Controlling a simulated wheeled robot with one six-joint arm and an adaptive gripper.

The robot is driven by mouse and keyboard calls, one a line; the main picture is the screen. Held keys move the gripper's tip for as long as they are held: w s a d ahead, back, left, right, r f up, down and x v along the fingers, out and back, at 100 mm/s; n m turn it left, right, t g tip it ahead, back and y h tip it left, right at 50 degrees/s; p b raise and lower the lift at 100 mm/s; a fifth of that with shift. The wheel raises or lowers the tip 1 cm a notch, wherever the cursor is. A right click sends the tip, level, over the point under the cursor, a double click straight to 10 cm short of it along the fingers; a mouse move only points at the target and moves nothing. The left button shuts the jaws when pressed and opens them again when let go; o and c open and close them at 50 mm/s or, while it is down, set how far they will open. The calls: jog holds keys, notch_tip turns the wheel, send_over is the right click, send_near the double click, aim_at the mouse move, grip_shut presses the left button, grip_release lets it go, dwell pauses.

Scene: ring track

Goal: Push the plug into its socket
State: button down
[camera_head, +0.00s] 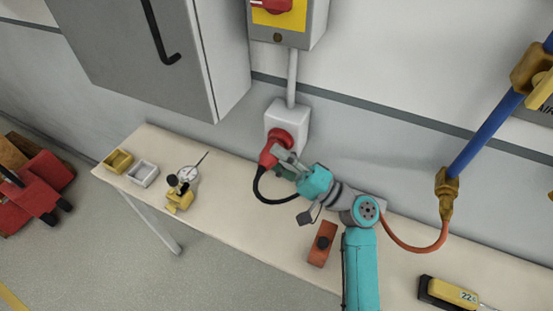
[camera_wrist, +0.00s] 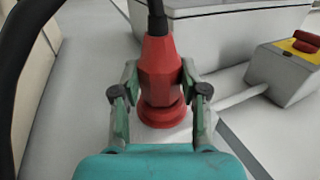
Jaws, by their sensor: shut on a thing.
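The red plug (camera_head: 267,158) with its black cable is held by my gripper (camera_head: 284,157) in front of the wall. The red socket (camera_head: 280,139) sits on a pale grey box on the wall, just above the bench. In the head view the plug's front end is at the socket face; I cannot tell how deep it sits. In the wrist view the plug (camera_wrist: 159,68) stands between the two fingers of my gripper (camera_wrist: 158,92), and its wide red collar or the socket ring (camera_wrist: 162,112) lies against the pale box. The pins are hidden.
The bench (camera_head: 230,205) carries a yellow bin (camera_head: 118,161), a grey bin (camera_head: 143,174), a dial gauge on a yellow stand (camera_head: 181,190), an orange block (camera_head: 322,243) and a yellow meter (camera_head: 452,292). A switch box (camera_head: 288,25) and a grey cabinet (camera_head: 150,50) are above. A blue pipe (camera_head: 485,130) is right.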

jog(key=shift+w, duration=0.15)
jog(key=c, duration=0.5)
grip_release()
jog(key=v, duration=1.2)
jog(key=shift+f, duration=0.1)
